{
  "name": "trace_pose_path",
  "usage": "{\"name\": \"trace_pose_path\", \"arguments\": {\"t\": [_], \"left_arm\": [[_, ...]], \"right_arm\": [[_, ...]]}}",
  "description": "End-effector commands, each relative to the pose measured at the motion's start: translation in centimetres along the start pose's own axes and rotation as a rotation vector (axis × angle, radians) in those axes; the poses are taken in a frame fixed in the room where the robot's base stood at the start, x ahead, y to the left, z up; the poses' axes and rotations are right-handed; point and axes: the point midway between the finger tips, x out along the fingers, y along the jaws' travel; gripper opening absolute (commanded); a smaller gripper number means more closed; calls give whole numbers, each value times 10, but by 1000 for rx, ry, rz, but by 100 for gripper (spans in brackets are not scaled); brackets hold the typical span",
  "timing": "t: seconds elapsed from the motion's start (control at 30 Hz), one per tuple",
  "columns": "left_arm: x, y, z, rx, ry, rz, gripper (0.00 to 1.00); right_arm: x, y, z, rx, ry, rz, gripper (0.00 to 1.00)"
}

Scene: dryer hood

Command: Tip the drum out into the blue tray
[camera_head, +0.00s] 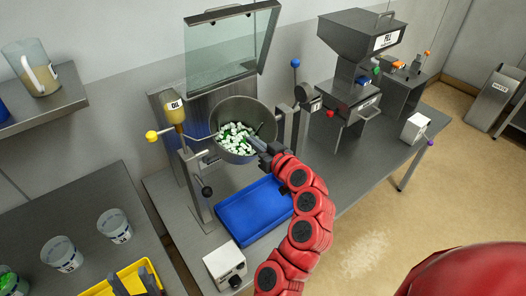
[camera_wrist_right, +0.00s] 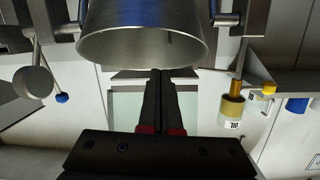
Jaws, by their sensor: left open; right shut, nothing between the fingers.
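The steel drum (camera_head: 243,109) hangs between its supports, its mouth open to the head camera. Many small white and green pieces (camera_head: 236,138) lie inside it. The blue tray (camera_head: 256,212) lies on the bench below and looks empty where visible; my right arm covers part of its right side. My right gripper (camera_head: 257,145) is shut and empty at the drum's front right rim. In the right wrist view its fingers (camera_wrist_right: 158,76) are together just by the drum rim (camera_wrist_right: 145,50); contact is unclear. My left gripper (camera_head: 135,280) is open at the bottom left, over a yellow tray.
A glass hood (camera_head: 228,48) stands raised above the drum. A yellow-knobbed lever (camera_head: 152,136) and oil bottle (camera_head: 174,109) are left of it, a blue-knobbed lever (camera_head: 295,63) right. A white switch box (camera_head: 225,264) stands before the tray. A fill machine (camera_head: 357,60) stands right; cups (camera_head: 114,225) left.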

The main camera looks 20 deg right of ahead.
Motion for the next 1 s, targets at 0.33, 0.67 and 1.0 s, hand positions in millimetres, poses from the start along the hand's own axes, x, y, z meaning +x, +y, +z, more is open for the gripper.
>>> {"name": "trace_pose_path", "arguments": {"t": [0.33,0.67,1.0], "left_arm": [[24,-1,-4,0,-1,0,50],[26,-1,-4,0,-1,0,50],[20,-1,-3,0,-1,0,50]], "right_arm": [[8,0,27,4,-6,0,0],[4,0,39,1,-1,0,0],[7,1,41,1,5,-1,0]]}}
